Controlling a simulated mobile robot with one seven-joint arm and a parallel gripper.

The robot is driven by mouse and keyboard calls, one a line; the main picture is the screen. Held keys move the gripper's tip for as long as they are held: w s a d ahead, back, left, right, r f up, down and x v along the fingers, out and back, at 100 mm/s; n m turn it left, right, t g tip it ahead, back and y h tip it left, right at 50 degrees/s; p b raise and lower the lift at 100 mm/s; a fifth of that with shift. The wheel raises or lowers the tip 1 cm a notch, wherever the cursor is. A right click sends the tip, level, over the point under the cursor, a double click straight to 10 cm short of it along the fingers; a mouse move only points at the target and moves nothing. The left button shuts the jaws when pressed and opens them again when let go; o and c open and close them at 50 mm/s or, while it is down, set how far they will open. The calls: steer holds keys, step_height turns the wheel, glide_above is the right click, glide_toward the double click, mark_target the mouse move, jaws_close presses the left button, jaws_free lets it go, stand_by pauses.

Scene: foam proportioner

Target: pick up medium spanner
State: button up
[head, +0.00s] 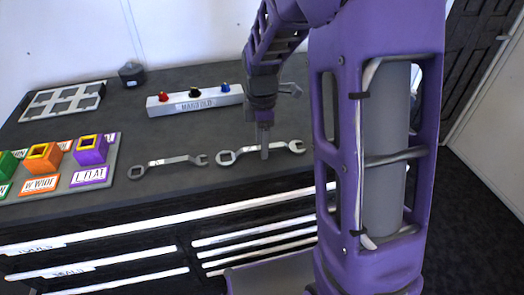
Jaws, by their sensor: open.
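Two grey double-ended spanners lie on the dark worktop. One spanner (168,162) is at the left. The other spanner (285,148), slightly larger in the picture, is to its right. No size label is visible on either, so I cannot tell from marks which is the medium one. My gripper (264,150) points down over the middle of the right spanner's handle. It is open, seen edge-on, with its fingertips at or very near the handle. I cannot tell whether they touch it. My own purple body hides the worktop farther right.
A white manifold block (196,100) with coloured knobs stands behind the spanners. A labelled board (112,163) with coloured blocks is at the left. A grey grid tray (64,101) and a small dark container (131,74) are at the back. Drawers (100,250) are below the front edge.

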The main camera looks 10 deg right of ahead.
steer(key=shift+f, duration=0.15)
jaws_close()
stand_by(0.5)
step_height(320, 180, up, 10)
steer(key=p, duration=0.1)
stand_by(0.3)
steer(key=c, duration=0.8)
jaws_free()
jaws_close()
